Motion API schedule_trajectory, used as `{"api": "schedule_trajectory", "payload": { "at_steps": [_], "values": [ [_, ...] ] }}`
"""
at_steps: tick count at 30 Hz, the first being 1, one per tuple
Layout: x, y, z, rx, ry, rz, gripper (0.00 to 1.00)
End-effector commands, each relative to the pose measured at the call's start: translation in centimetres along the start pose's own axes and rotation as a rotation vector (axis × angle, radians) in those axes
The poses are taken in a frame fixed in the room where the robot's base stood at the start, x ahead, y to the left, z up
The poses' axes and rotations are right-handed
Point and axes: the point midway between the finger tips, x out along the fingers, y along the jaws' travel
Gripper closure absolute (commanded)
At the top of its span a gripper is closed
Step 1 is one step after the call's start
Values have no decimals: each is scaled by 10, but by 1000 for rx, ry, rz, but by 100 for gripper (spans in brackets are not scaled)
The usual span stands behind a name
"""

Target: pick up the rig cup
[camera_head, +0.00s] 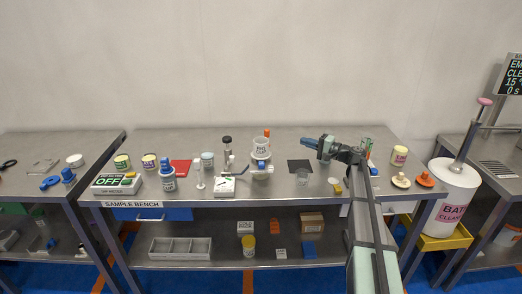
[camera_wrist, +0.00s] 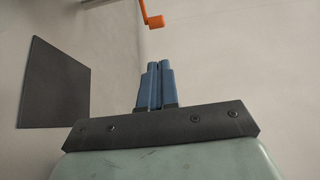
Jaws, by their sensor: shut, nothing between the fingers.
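A white cup with dark lettering (camera_head: 261,147), likely the rig cup though its label is too small to read, sits on a small stand near the middle of the bench in the head view. The cup does not show in the wrist view.
An orange crank (camera_head: 267,133) rises behind the cup and also shows in the wrist view (camera_wrist: 154,19). A dark mat (camera_head: 300,166) lies right of the stand. A white device with a post (camera_head: 225,187) stands left of it. Jars and bottles crowd the bench's left side.

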Motion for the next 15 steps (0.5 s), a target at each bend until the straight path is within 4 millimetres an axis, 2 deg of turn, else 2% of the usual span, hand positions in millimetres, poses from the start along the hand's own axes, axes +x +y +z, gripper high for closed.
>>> {"api": "schedule_trajectory", "payload": {
  "at_steps": [2,15],
  "values": [
    [0,0,0,0,0,0,92],
    [0,0,0,0,0,0,50]
  ]
}}
